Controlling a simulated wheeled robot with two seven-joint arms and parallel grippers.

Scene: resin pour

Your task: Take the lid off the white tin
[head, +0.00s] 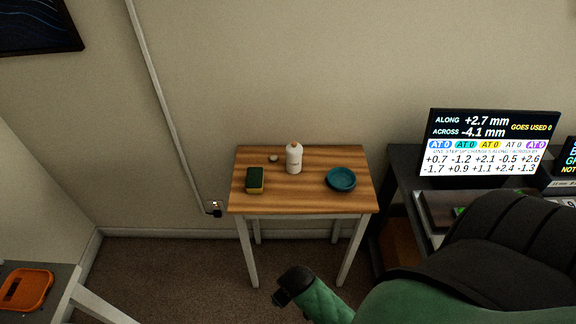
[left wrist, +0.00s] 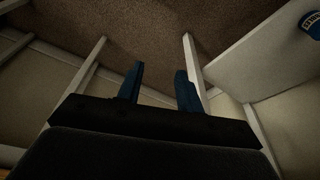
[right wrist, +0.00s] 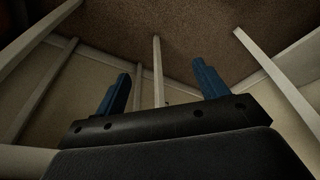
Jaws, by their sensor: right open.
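I cannot make out a white tin or its lid in any view. The nearest white thing is an upright bottle (head: 294,160) with a reddish-brown top, on a small wooden table (head: 310,200) in the head view. Neither gripper shows in the head view. My left gripper (left wrist: 159,85) is open and empty in the left wrist view, its two blue fingers apart. My right gripper (right wrist: 162,85) is open wider and empty in the right wrist view. Pale table legs and brown carpet lie beyond both.
A sponge (head: 255,180), a small pale round thing (head: 273,158) and a teal dish (head: 341,179) share the wooden table. A screen (head: 490,145) stands right. Black-and-green padding (head: 490,250) fills the lower right. An orange tray (head: 26,290) sits lower left.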

